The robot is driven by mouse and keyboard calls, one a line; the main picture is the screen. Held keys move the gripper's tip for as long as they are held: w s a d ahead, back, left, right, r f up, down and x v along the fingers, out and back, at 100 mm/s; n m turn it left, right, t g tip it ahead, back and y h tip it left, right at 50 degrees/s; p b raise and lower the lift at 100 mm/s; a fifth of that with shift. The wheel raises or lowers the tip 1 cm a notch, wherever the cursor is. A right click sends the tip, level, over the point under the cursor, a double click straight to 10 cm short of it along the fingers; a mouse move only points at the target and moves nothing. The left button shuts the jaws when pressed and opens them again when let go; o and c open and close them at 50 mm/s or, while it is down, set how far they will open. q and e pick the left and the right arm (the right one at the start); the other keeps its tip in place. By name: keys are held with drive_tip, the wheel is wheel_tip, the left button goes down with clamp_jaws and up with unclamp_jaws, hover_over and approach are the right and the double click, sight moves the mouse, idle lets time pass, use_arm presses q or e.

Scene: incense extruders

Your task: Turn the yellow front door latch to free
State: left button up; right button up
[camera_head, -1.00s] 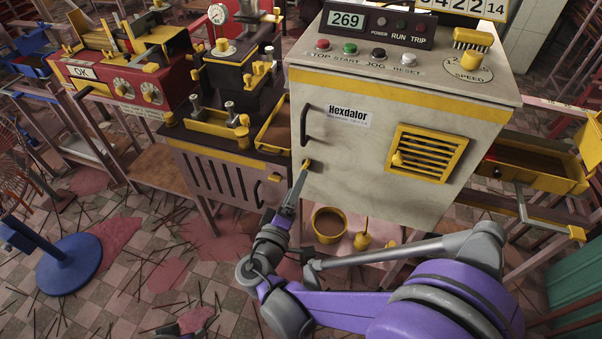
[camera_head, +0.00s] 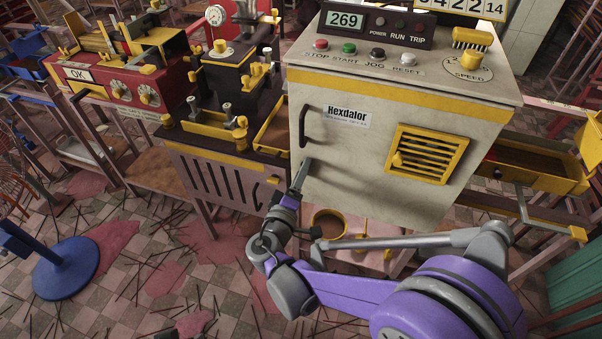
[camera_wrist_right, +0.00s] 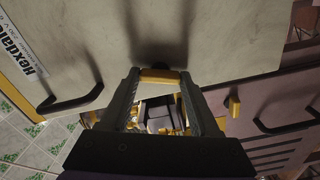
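The yellow front door latch (camera_wrist_right: 160,76) shows in the right wrist view, on the pale door of the Hexdalor cabinet (camera_head: 352,165). It lies crosswise between the tips of my right gripper (camera_wrist_right: 160,85) and nearly fills the gap; I cannot tell if the fingers touch it. The fingers stand well apart. In the head view my right gripper (camera_head: 301,174) is at the door's left edge, below the black door handle (camera_head: 304,126), and hides the latch. My left gripper is not in view.
A yellow-framed vent (camera_head: 427,154) is on the door's right side. A dark yellow-rimmed machine (camera_head: 225,180) stands close left of the cabinet. A yellow pot (camera_head: 328,222) sits below the door. A blue round stand (camera_head: 67,268) is on the littered floor.

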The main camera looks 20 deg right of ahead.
drive_tip(key=c, duration=0.5)
drive_tip(key=shift+n, duration=0.3)
drive_tip(key=n+p, duration=0.1)
drive_tip(key=n, duration=1.2)
drive_tip(key=shift+n+p, duration=0.3)
drive_tip(key=shift+n, duration=0.1)
